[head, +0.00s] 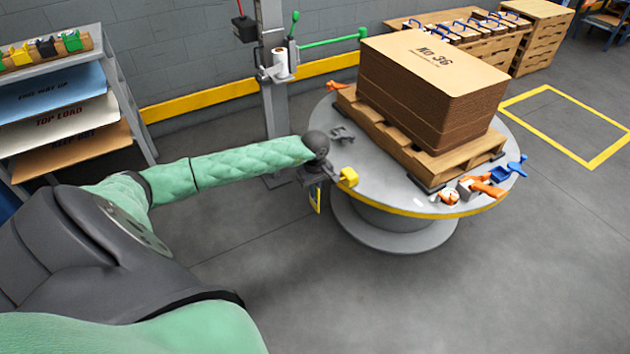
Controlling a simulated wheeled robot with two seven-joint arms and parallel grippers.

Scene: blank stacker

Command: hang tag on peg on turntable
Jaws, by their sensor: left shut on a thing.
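The turntable (405,200) is a round grey disc with a yellow edge, right of centre on a round base. My left arm reaches to its left edge. My left gripper (318,180) is small and dark there, shut on a narrow tag (317,199) with yellow and dark parts, which hangs below it beside the rim. A yellow block (349,177) sits at the rim just right of the gripper; I cannot tell whether the peg belongs to it. Whether the tag touches the turntable is unclear. My right gripper is not in view.
A wooden pallet (400,136) with a tall stack of cardboard blanks (430,90) fills the turntable's middle. Orange and blue tools (485,187) lie at its front right. A grey post (272,70) stands behind; a shelf rack (118,90) is at left. Floor in front is clear.

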